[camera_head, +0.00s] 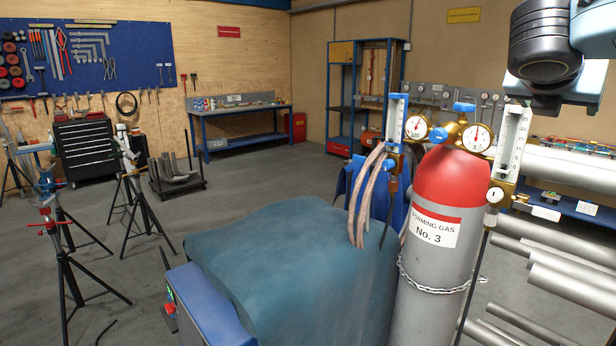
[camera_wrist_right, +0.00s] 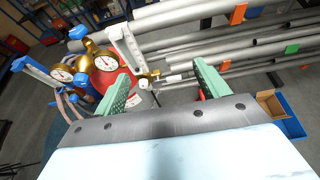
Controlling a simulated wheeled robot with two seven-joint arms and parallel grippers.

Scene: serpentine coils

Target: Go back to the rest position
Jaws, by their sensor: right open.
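My right gripper (camera_wrist_right: 162,78) shows in the right wrist view with its two green fingers spread apart and nothing between them. Beyond the fingers are the brass regulator and the red top of a gas cylinder, with grey pipes behind. In the head view, part of my right arm (camera_head: 548,50) hangs in the upper right corner, above and right of the cylinder; its fingers are not visible there. My left gripper is in neither view.
The gas cylinder (camera_head: 425,265), marked "FORMING GAS No. 3", stands close in front, chained, with gauges and flow tubes. A blue-green covered block (camera_head: 290,265) is left of it. Grey pipes (camera_head: 575,260) lie racked at right.

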